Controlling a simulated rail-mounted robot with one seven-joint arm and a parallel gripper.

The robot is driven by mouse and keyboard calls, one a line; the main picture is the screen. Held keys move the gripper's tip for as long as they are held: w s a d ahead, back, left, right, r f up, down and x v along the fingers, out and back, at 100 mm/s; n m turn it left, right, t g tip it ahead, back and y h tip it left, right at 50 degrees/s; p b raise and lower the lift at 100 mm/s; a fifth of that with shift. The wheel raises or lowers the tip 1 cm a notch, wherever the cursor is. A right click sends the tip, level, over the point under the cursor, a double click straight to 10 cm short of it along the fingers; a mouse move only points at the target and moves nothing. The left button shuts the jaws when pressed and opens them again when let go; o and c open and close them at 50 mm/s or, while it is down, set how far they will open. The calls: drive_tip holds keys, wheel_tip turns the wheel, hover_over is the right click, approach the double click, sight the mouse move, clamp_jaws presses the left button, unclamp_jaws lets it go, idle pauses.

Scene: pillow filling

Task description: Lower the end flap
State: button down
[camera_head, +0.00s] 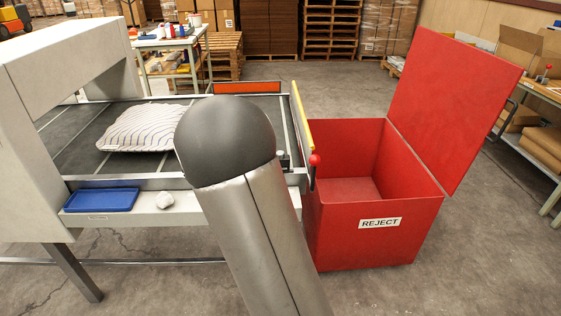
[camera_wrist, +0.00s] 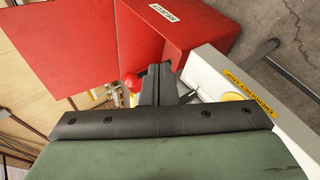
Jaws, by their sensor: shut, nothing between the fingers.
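The end flap (camera_head: 303,118) stands raised at the right end of the conveyor, beside the reject bin. Its top edge is yellow, and a lever with a red ball knob (camera_head: 314,160) is at its near end. In the wrist view the red knob (camera_wrist: 131,81) is just left of my gripper (camera_wrist: 159,78), whose dark fingers are shut and empty. I cannot tell whether the fingers touch the knob or the lever. In the head view my arm hides the gripper and part of the conveyor's near end.
A striped pillow (camera_head: 140,128) lies on the conveyor belt (camera_head: 75,150). The red reject bin (camera_head: 362,235) is open, its lid raised, and looks empty. A blue tray (camera_head: 101,200) and a whitish lump (camera_head: 165,200) sit on the near ledge. An orange panel (camera_head: 247,87) edges the far side.

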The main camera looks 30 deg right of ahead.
drive_tip(key=w+d+f+t+h+b, duration=0.1)
drive_tip(key=w+d+h, duration=0.1)
drive_tip(key=w, duration=0.4)
drive_tip(key=w+d+f+n+t+h+b, duration=0.1)
drive_tip(key=w+d+h, duration=0.1)
drive_tip(key=w+h, duration=0.2)
drive_tip(key=w, duration=0.2)
drive_tip(key=shift+w+d+f, duration=0.15)
drive_tip(key=shift+w+f, duration=0.15)
drive_tip(key=s+d+f+p, duration=0.1)
drive_tip(key=d+f, duration=0.1)
drive_tip(key=d, duration=1)
drive_tip(key=shift+s+d+f+p, duration=0.25)
drive_tip(key=shift+s+d+p, duration=0.1)
drive_tip(key=shift+s+d, duration=0.05)
